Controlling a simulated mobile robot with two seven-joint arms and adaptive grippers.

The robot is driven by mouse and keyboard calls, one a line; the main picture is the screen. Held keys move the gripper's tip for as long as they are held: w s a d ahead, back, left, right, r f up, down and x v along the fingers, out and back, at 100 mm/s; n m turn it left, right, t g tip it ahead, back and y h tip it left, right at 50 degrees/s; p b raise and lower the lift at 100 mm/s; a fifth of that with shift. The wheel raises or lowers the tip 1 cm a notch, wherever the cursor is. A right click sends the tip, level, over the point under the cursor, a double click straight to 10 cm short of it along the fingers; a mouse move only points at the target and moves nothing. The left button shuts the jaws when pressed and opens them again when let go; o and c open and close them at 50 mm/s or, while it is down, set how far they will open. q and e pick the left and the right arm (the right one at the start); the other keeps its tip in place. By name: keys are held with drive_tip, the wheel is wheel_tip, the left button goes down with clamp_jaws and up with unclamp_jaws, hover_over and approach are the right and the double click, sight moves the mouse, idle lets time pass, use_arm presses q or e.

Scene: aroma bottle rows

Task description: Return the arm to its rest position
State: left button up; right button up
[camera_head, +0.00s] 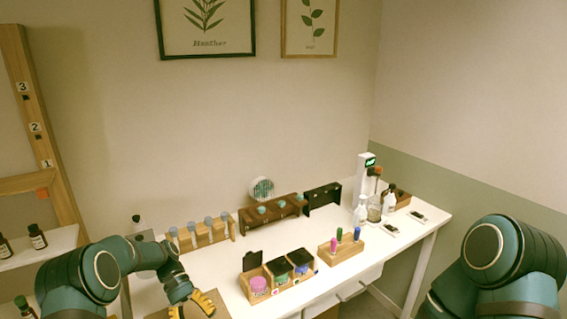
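My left arm comes in from the lower left, and its gripper (192,306) is low over the front left of the white table (225,262). Its yellow-padded fingers look spread apart, with nothing visible between them. The fingertips are close to the bottom edge of the view. My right arm (500,262) is folded at the lower right, and its gripper is out of view.
A wooden box with lidded compartments (281,285) stands right of my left gripper. Behind are a rack of bottles (203,240), dark wooden stands (272,216) and a small holder (340,253). Shelves with dark bottles (38,238) stand at left.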

use_arm(q)
drive_tip(key=s+d+f+t+y, duration=0.3)
drive_tip(key=s+d+f+t, duration=0.4)
drive_tip(key=f, duration=0.6)
drive_tip(key=s+d+r+m+t, duration=0.15)
drive_tip(key=s+d+t, duration=0.3)
drive_tip(key=s, duration=0.55)
wheel_tip(320, 180, down, 10)
drive_tip(key=g+b, duration=0.1)
drive_tip(key=b, duration=0.8)
drive_tip(key=shift+d+y, duration=0.25)
drive_tip(key=shift+y, duration=0.15)
use_arm(e)
wheel_tip(320, 180, down, 10)
drive_tip(key=shift+w+a+f, duration=0.15)
